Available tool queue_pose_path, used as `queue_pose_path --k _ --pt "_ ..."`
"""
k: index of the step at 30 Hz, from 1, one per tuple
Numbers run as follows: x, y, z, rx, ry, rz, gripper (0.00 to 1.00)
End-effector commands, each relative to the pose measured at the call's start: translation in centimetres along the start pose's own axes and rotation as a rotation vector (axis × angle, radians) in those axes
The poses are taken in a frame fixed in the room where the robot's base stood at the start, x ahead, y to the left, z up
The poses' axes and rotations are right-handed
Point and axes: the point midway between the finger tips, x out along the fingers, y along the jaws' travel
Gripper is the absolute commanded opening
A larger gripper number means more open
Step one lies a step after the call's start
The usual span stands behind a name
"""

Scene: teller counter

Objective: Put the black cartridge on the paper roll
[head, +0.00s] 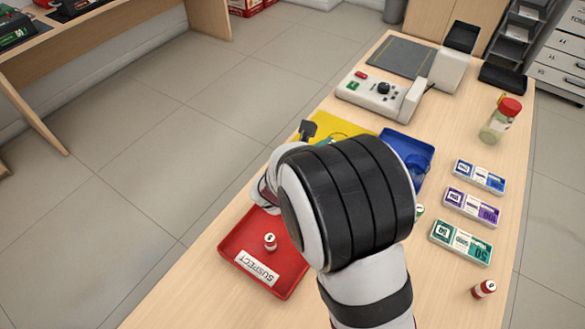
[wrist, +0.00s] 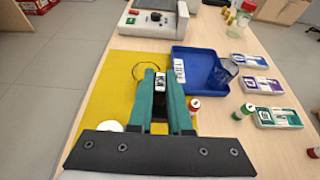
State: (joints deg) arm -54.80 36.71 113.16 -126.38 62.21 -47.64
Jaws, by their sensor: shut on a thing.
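In the wrist view my gripper (wrist: 160,80) has teal fingers shut on a black cartridge (wrist: 160,114) with a white label at its far end. It is over the yellow mat (wrist: 100,95); I cannot tell its height. A round white thing (wrist: 110,126), perhaps the paper roll, shows just left of the fingers, mostly hidden by the dark gripper body. In the head view my arm hides the fingers and most of the mat (head: 345,128). A small dark piece (head: 307,130) shows by the mat's left edge; I cannot tell what it is.
A blue tray (wrist: 205,62) with a blue mesh cup (wrist: 222,73) lies right of the mat. Banknote packs (head: 459,242) line the right side. A red tray (head: 235,250) labelled SUSPECT holds a small red-white roll (head: 270,241). A counting machine (head: 375,95) and red-lidded bottle (head: 500,122) stand farther back.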

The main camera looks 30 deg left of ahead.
Motion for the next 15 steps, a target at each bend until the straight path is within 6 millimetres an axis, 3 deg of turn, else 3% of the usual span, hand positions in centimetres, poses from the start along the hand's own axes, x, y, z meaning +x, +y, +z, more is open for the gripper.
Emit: queue_pose_path --k 3,7,10,15 --pt "0.1 3.9 -2.7 -0.004 0.002 0.004 0.00" --pt "0.1 7.1 -4.9 -0.001 0.001 0.002 0.00" --pt "0.2 8.5 -5.7 0.000 0.000 0.000 0.00" --pt "1.2 8.8 -8.6 -0.004 0.002 -0.002 0.00"
